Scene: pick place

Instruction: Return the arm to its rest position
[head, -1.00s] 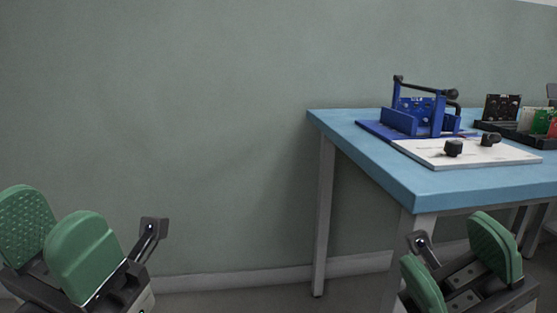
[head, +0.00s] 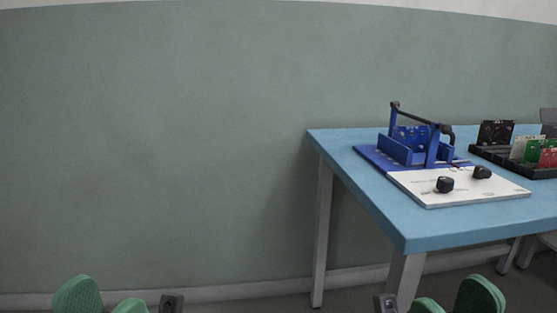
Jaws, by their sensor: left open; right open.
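My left gripper (head: 103,298) shows at the bottom left of the head view, with only the tops of its green fingers in the picture. The fingers stand apart and nothing shows between them. My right gripper (head: 452,300) shows at the bottom right, in front of and below the table's near edge. Its green fingers are also apart, with nothing seen between them. The lower parts of both grippers and both arms are cut off by the frame.
A blue-topped table (head: 375,205) stands at the right. On it are a blue fixture (head: 408,152), a white board with black knobs (head: 463,191) and a black rack (head: 490,152) holding circuit boards. A bare green wall (head: 150,150) lies behind; the left side is free.

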